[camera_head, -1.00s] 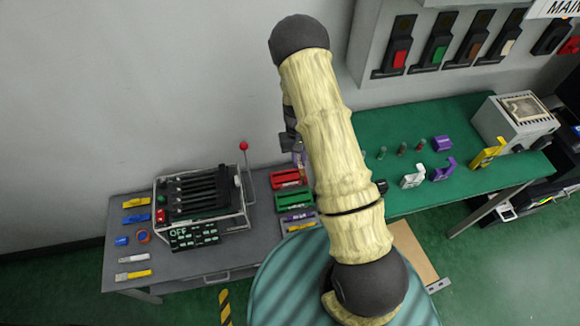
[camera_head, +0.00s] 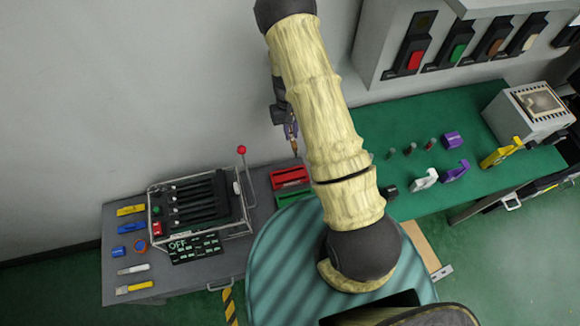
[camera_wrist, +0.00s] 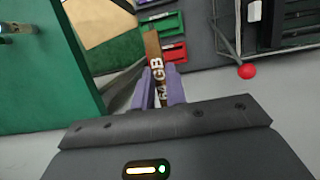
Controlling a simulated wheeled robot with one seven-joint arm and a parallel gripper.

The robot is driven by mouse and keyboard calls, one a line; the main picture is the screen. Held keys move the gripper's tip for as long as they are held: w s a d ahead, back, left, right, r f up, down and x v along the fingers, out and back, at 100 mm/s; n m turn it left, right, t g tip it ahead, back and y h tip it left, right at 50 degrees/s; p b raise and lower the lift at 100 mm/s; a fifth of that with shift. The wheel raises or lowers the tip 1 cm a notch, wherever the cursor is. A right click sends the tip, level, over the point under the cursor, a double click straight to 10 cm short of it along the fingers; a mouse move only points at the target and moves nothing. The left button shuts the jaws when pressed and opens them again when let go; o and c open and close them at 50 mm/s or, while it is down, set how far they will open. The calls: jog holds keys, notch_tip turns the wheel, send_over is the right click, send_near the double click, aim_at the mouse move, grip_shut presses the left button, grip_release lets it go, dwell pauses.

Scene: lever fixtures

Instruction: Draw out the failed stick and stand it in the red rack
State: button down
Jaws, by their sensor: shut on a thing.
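My gripper (camera_head: 291,132) hangs in front of the wall, in the air above the red rack (camera_head: 288,177). Its purple fingers are shut on a brown stick (camera_wrist: 152,48) marked "64GB", which points away from the wrist. In the head view the stick's end shows just below the fingers. The stick is clear of the caged unit (camera_head: 200,208), whose sign reads OFF. In the wrist view the red rack (camera_wrist: 171,54) lies just beyond and right of the stick, with the green rack (camera_wrist: 160,24) past it; whether the stick touches anything is unclear.
A lever with a red knob (camera_head: 241,150) rises between the caged unit and the racks. The green table (camera_head: 440,130) at right holds small parts and a grey device (camera_head: 530,110).

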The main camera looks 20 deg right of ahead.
notch_tip(320, 180, down, 28)
jog(key=m+t+y+b, duration=0.3)
jog(key=m+b, duration=1.5)
jog(key=b, duration=1.3)
jog(key=shift+r, duration=0.2)
jog(key=shift+s, duration=0.1)
jog(key=shift+f+b, duration=0.6)
jog(key=shift+b, duration=0.2)
jog(key=shift+f, duration=0.1)
